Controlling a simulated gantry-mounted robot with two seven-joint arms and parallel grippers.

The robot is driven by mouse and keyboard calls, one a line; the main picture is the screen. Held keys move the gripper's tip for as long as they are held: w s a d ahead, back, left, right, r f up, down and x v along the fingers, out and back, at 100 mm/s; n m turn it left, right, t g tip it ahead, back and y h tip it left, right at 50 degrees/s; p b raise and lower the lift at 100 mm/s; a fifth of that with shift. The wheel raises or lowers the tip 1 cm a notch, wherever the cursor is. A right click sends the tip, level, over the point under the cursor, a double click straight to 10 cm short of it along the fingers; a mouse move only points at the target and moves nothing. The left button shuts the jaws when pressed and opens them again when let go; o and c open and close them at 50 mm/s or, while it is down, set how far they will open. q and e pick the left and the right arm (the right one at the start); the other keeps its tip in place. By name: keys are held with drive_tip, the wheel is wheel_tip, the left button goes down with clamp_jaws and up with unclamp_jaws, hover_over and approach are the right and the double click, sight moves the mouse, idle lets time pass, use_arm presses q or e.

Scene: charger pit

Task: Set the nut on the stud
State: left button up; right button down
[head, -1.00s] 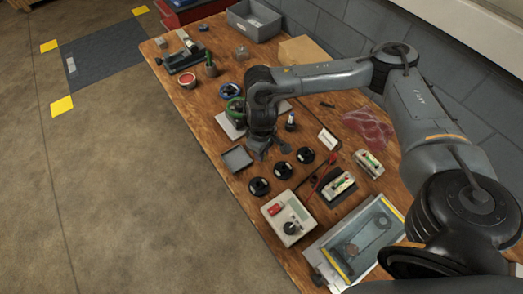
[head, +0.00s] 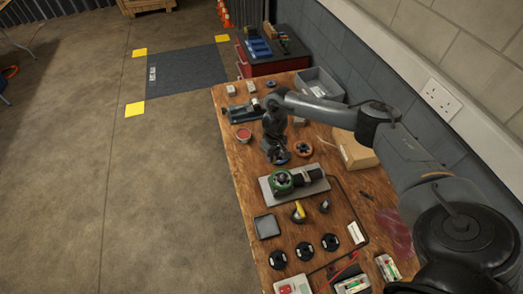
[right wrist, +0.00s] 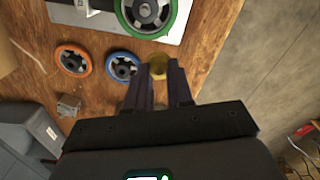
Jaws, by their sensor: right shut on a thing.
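My right gripper (right wrist: 158,72) is shut on a small brass-yellow nut (right wrist: 158,64) between its fingertips in the right wrist view. In the head view the gripper (head: 278,157) is over the bench, just beyond the green-rimmed wheel (head: 281,182); the nut cannot be made out there. The wheel also shows at the top of the right wrist view (right wrist: 149,12), apart from the nut. It sits on a grey plate (head: 316,187) beside a dark cylindrical body. The stud is not clearly distinguishable; the wheel's dark hub is visible. My left gripper is not in view.
An orange wheel (head: 303,149) and a blue wheel (right wrist: 122,67) lie close to the gripper. A square dark tray (head: 267,227), several black round pieces and a yellow-topped item (head: 298,212) are nearer. A cardboard box (head: 354,150) and grey bin (head: 319,83) stand along the wall side.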

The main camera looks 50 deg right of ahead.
use_arm(q)
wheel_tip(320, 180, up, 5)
drive_tip(key=p, duration=0.3)
use_arm(e)
drive_tip(key=s, duration=0.5)
drive_tip(key=shift+d+f, duration=0.1)
drive_tip(key=shift+f, duration=0.2)
wheel_tip(320, 180, down, 3)
drive_tip(key=b, duration=0.3)
drive_tip(key=shift+b, duration=0.4)
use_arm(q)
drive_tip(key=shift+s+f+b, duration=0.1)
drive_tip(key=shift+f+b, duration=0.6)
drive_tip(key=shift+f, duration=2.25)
use_arm(e)
drive_tip(key=shift+f, duration=0.55)
use_arm(q)
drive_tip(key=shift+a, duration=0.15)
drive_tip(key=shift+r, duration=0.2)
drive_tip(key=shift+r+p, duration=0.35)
drive_tip(key=shift+p, duration=0.15)
use_arm(e)
drive_tip(key=shift+r, duration=0.1)
